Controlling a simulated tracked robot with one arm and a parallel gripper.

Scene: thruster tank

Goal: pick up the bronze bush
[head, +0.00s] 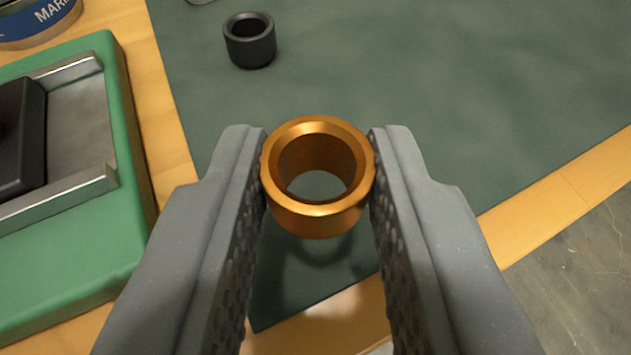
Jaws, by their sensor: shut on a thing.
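The bronze bush (318,222) is a short, shiny ring with an open bore, in the middle of the head view. My gripper (318,170) is shut on it, with one grey finger against its left side and the other against its right side. The bush sits between the fingertips with its bore facing up towards the camera. A dark shadow shows on the green mat below it, and the bush looks raised above the mat.
A black bush (250,48) stands on the green mat (480,90) at the top. A green fixture (90,250) with metal rails and a dark block is at left. A labelled tin (40,22) is at top left. The wooden table edge (560,195) runs at right.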

